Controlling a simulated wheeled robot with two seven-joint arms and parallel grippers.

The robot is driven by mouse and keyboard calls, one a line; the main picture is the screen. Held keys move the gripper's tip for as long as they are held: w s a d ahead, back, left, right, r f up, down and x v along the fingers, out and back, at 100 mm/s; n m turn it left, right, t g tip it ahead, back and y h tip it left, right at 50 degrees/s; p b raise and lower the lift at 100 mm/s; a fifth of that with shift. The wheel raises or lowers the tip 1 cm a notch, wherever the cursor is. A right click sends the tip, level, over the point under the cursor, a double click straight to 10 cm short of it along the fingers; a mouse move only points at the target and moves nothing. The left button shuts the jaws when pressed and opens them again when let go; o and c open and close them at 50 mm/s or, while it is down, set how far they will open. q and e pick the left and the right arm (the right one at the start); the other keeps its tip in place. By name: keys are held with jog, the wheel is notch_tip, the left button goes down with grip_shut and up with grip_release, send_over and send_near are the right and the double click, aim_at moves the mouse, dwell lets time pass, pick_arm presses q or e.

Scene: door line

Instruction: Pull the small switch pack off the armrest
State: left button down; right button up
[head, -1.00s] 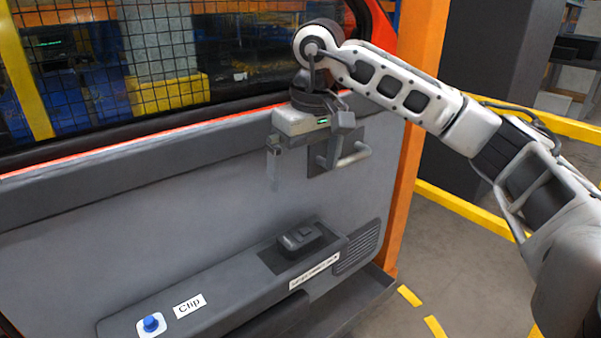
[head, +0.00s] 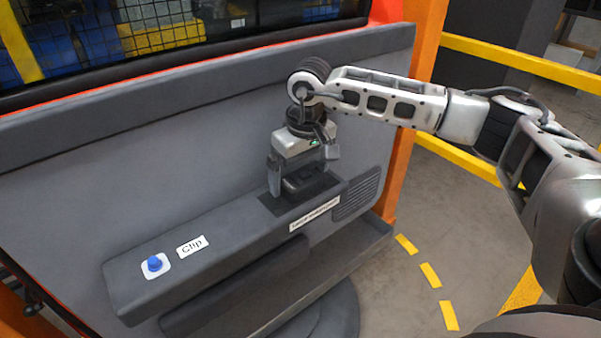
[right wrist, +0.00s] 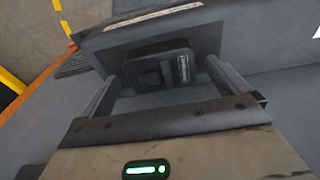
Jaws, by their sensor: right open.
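The small dark switch pack (head: 303,184) sits in a dark recess on top of the grey armrest (head: 222,222) of the door panel. In the right wrist view the switch pack (right wrist: 158,68) lies between and just beyond the two finger tips. My right gripper (head: 298,186) is right over the switch pack, pointing down, with a finger at each side of it. In the right wrist view the right gripper (right wrist: 158,80) is open, and I cannot tell whether its fingers touch the pack. My left gripper is not in view.
A speaker grille (head: 357,194) is to the right of the pack. A meshed window (head: 180,30) is above, and an orange post (head: 412,110) stands at the right.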

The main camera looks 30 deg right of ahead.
aim_at(300, 179)
jog(key=shift+f, duration=0.3)
jog(key=c, duration=1.4)
jog(key=shift+r, duration=0.1)
jog(key=shift+c, duration=0.2)
jog(key=shift+w+r, duration=0.1)
jog(key=shift+r, duration=0.1)
jog(key=shift+r+p, duration=0.25)
jog(key=shift+p, duration=0.05)
jog(key=shift+r, duration=0.15)
jog(key=shift+r+p, duration=2)
jog(key=shift+r, duration=0.8)
